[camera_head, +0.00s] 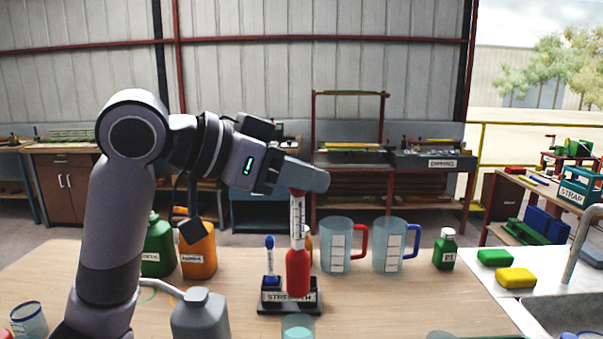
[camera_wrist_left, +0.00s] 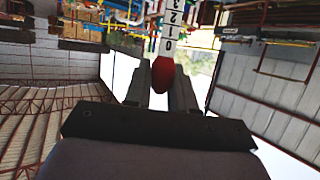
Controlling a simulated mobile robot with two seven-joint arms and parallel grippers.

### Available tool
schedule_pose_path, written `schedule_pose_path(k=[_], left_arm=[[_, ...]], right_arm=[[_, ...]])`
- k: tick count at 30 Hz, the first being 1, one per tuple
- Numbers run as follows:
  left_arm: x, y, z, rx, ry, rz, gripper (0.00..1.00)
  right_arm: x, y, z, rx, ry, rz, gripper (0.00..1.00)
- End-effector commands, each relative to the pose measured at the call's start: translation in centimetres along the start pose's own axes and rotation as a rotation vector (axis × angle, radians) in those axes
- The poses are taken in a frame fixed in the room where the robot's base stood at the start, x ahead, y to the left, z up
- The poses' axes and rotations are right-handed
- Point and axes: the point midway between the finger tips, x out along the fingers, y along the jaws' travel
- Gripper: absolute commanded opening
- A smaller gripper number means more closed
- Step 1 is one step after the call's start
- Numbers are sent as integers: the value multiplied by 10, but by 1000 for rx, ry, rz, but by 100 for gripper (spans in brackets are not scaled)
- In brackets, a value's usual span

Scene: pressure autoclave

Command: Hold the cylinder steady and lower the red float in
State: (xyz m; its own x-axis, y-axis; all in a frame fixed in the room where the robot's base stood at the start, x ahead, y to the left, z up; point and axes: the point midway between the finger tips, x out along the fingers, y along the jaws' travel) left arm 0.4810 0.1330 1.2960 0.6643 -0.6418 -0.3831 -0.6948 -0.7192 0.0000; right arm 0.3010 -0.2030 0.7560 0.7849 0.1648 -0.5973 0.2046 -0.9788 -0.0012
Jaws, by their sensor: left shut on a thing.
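The red float (camera_head: 298,272) hangs upright, with a fat red bulb below a white stem marked with a scale. My left gripper (camera_head: 306,177) is shut on the red top of its stem. In the left wrist view the red top of the float (camera_wrist_left: 162,74) sits between the fingers, with the numbered stem beyond. The bulb overlaps the stand labelled STRENGTH (camera_head: 272,307); I cannot tell whether it touches it. A clear cylinder with teal liquid (camera_head: 298,328) stands in front at the bottom edge, mostly cut off. The right gripper is not in view.
A blue float (camera_head: 270,258) stands in the stand's left side. A grey jug (camera_head: 200,315) is left of the cylinder. Pitchers with a red handle (camera_head: 337,245) and a blue handle (camera_head: 390,245) stand behind. The table right of the stand is mostly clear.

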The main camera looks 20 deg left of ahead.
Motion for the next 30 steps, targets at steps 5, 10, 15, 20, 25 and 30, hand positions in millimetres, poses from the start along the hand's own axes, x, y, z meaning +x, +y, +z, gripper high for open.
schedule_pose_path(k=[5, 10, 15, 20, 25, 30], left_arm=[[2, 0, 6, 1, 0, 0, 0], [7, 0, 16, 1, 0, 0, 0], [12, 0, 29, 2, -1, -1, 0], [15, 0, 38, 1, 1, 0, 0], [17, 0, 42, 1, 1, 0, 0], [17, 0, 41, 1, 1, 0, 0]], right_arm=[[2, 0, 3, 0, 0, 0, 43], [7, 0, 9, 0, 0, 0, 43], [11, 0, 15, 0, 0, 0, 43], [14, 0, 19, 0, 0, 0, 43], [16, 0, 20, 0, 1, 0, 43], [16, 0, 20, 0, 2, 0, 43]])
